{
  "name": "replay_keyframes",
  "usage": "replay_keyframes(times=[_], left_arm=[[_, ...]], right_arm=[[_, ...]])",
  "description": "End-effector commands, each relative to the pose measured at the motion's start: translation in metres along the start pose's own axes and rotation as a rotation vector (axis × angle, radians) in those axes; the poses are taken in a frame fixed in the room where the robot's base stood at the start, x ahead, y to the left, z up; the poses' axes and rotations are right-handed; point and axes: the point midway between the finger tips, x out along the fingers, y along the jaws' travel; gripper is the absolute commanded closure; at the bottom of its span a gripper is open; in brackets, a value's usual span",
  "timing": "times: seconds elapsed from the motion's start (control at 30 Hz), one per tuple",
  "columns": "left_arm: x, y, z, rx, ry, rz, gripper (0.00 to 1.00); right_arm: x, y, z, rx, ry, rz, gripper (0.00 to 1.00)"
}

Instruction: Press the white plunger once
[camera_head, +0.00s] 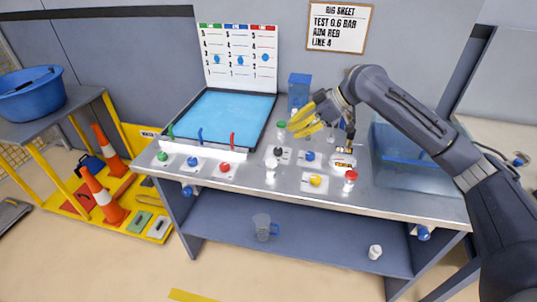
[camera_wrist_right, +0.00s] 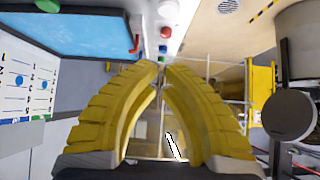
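A small white-topped piece (camera_head: 270,163), which looks like the white plunger, stands upright on the front middle of the metal bench, beside a black knob (camera_head: 277,152). My right gripper (camera_head: 292,130), with yellow fingers, is above the bench, behind and to the right of the white piece and apart from it. In the right wrist view its fingertips (camera_wrist_right: 163,68) come together with nothing seen between them. I cannot pick out the white plunger for certain in the wrist view. My left gripper is not in view.
Green (camera_head: 163,156), blue (camera_head: 192,161) and red (camera_head: 224,167) knobs line the bench front at left. A yellow knob (camera_head: 315,180) and a red-topped piece (camera_head: 350,175) stand at right. A blue-filled tray (camera_head: 228,117) lies behind. A blue box (camera_head: 299,88) stands at the back.

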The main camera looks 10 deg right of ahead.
Motion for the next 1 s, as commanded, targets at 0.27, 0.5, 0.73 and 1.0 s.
replay_keyframes(times=[0.27, 0.5, 0.73, 1.0], left_arm=[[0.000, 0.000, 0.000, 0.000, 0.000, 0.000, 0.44], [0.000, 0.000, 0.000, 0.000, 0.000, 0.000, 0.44], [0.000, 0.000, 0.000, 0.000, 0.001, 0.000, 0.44], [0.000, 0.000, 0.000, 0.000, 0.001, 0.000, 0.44]], right_arm=[[0.004, -0.008, 0.000, -0.016, -0.007, -0.019, 1.00], [0.005, -0.007, 0.000, -0.015, -0.007, -0.018, 1.00], [0.029, -0.009, 0.000, -0.014, -0.007, -0.021, 1.00], [0.077, -0.009, 0.000, -0.013, -0.006, -0.021, 1.00]])
